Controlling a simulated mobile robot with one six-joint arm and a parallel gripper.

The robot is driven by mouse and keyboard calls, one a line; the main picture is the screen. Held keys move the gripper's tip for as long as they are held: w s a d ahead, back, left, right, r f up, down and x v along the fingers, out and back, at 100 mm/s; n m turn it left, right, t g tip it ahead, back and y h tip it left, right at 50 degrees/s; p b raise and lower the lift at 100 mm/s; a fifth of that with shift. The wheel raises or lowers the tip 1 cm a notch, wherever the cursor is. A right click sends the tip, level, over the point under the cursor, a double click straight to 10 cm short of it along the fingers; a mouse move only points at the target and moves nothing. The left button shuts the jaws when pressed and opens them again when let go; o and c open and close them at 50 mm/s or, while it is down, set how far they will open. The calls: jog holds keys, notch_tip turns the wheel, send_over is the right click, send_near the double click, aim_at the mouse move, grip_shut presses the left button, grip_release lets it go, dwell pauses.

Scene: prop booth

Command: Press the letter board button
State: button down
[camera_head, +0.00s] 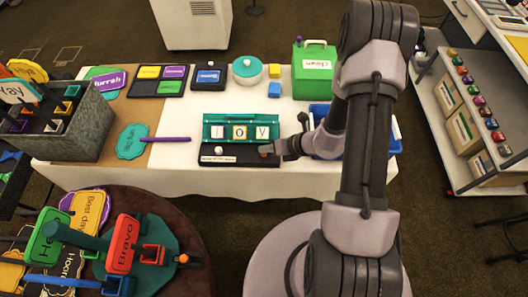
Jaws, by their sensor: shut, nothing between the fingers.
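My gripper (270,150) is shut and empty at the right end of this base. A small reddish spot, perhaps the button (264,153), shows right at the fingertips. The fingers partly cover it, so I cannot tell if they touch it or if it is pressed down.
A blue bin (393,130) stands right of the board behind my arm. A green box (313,75), a teal round pot (247,70) and small blocks sit behind. A teal paddle sign (132,142) with a purple handle lies left. A round table (195,235) with signs is at the front left.

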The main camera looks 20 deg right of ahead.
aim_at(266, 155)
jog(key=shift+f+b, duration=0.5)
jog(key=shift+f, duration=0.05)
jog(key=shift+r, duration=0.2)
notch_tip(266, 155, up, 7)
jog(key=p, duration=0.5)
jog(key=shift+p, duration=0.3)
